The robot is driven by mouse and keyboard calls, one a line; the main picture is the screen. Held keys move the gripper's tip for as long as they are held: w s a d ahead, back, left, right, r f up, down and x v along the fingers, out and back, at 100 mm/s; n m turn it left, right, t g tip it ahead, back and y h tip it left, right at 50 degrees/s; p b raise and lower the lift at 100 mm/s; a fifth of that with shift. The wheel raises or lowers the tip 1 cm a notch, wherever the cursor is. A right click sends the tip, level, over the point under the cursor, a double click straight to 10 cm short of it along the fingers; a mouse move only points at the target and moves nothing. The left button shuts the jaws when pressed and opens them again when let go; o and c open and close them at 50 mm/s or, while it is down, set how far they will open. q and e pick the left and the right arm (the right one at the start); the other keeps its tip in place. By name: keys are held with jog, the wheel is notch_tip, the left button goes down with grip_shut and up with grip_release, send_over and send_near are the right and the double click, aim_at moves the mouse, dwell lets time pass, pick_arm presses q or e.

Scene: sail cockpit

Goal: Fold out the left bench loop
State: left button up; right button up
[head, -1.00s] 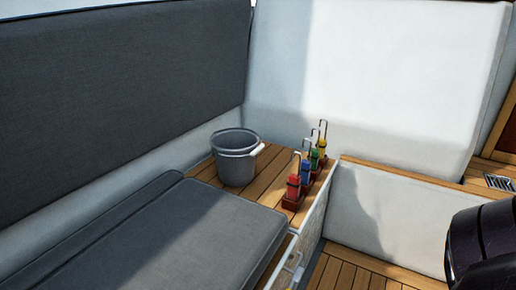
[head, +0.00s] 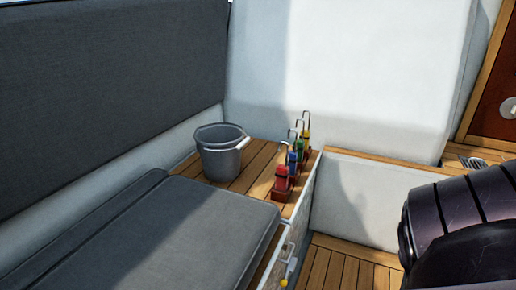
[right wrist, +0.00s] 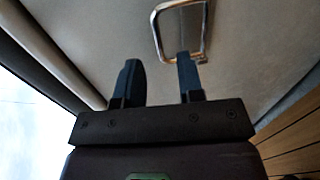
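In the right wrist view a shiny metal loop (right wrist: 156,28) stands out from a pale grey surface just past my fingertips. My right gripper (right wrist: 158,60) is open, its two dark fingers apart. The right-hand finger's tip overlaps the loop's lower edge in the picture; I cannot tell whether they touch. In the head view a small pale fitting (head: 289,254) is on the front face of the left bench, below the grey cushion (head: 165,225); I cannot tell whether it is the same loop. My left gripper is not in view.
A grey bucket (head: 221,160) and several coloured hooked fittings in a row, the nearest red (head: 282,178), stand on the bench's wooden top (head: 245,175). A white wall (head: 350,80) rises behind. Wooden floor (head: 345,270) shows clear between bench and my dark arm part at right.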

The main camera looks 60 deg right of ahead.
jog(key=shift+b+x, duration=0.3)
jog(key=shift+x, duration=1.6)
grip_shut()
